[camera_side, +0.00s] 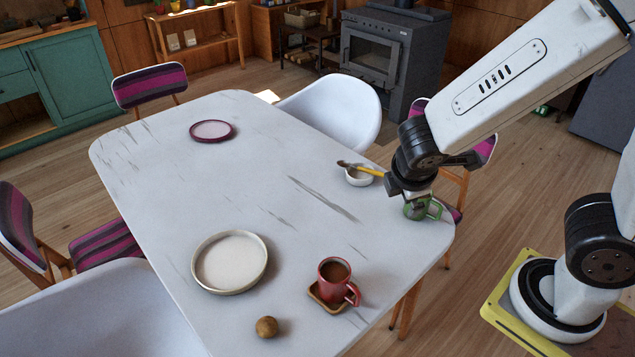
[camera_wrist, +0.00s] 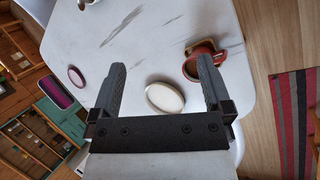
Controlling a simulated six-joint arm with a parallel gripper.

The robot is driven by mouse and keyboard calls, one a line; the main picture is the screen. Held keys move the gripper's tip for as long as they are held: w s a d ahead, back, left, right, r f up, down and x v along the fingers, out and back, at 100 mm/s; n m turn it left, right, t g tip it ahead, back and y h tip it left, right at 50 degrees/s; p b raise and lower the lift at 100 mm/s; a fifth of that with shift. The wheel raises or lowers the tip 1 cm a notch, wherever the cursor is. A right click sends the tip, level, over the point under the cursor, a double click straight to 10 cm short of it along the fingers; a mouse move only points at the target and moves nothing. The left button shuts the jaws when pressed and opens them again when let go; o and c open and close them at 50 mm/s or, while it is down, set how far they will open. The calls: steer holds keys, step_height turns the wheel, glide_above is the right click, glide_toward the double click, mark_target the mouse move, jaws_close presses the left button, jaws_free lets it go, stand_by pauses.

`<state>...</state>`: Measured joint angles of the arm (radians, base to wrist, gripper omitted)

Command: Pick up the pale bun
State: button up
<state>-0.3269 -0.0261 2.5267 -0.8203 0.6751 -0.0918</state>
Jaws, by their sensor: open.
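A small round, tan-brown bun (camera_side: 266,327) lies on the white table near its front edge in the side view. It is the only bun I see, and it looks more brown than pale. I cannot make it out in the wrist view. My gripper (camera_side: 417,197) is at the right edge of the table, well away from the bun, close to a green mug. The wrist view shows my gripper (camera_wrist: 161,85) with its two fingers wide apart and nothing between them held.
A red mug (camera_side: 332,280) stands on a brown coaster (camera_side: 325,303) right of the bun. A cream plate (camera_side: 230,262) lies behind the bun. A purple-rimmed plate (camera_side: 212,131), a bowl (camera_side: 359,177) with a brush and the green mug (camera_side: 417,209) are farther off. The table middle is clear.

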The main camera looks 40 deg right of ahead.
steer(key=w+a+r+n+t, duration=0.1)
steer(key=w+a+n+t, duration=0.15)
steer(key=a+n, duration=0.35)
steer(key=w+a+n+t, duration=0.2)
steer(key=a+n+t, duration=0.15)
steer(key=n, duration=0.45)
steer(key=s+a+n+t+y, duration=0.35)
steer(key=a+n+y, duration=0.55)
steer(key=a+n, duration=0.55)
steer(key=m, duration=0.1)
glide_toward(274, 329)
steer(key=w, duration=0.1)
steer(key=w+a, duration=0.1)
steer(key=shift+w+a+f, duration=0.1)
steer(key=shift+w+a, duration=0.05)
steer(key=shift+w, duration=0.2)
steer(key=shift+f, duration=0.5)
steer(key=shift+x, duration=3.9)
